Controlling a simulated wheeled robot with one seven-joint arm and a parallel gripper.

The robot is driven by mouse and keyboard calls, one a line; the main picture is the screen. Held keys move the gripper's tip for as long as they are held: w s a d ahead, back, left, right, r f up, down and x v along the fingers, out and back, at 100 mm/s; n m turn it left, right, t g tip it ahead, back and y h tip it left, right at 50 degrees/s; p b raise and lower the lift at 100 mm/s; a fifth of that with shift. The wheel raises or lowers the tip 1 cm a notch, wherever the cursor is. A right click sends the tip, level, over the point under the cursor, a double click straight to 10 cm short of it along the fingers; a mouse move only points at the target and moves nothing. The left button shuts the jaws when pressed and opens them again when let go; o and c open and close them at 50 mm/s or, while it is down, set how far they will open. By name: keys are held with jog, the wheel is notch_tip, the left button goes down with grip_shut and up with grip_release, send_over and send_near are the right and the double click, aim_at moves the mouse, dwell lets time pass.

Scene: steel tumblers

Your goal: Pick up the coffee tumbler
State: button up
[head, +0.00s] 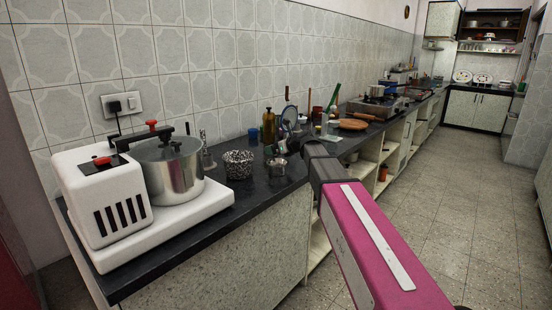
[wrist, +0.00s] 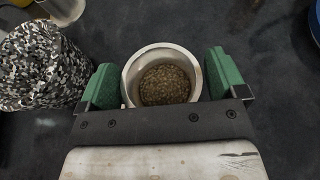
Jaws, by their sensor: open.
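The coffee tumbler (wrist: 187,58) is a round steel cup with brown granules inside, seen from above in the wrist view. My gripper (wrist: 163,80) is open, with one green fingertip on each side of the tumbler. The tumbler's near side is hidden behind the gripper's dark bar. I cannot tell whether the fingertips touch its wall. In the head view, small steel vessels (head: 278,167) stand on the counter near the end of my arm; I cannot tell which one holds the coffee. My gripper's fingers are hidden there behind my arm.
A black-and-white speckled container (wrist: 40,65) stands close left of my gripper; another steel cup (wrist: 66,8) is beyond it. A blue-rimmed item is at the right edge. In the head view, a large pot (head: 168,170) sits on a white appliance on the dark counter (head: 225,215).

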jog(key=c, duration=1.1)
jog(key=shift+r, duration=0.2)
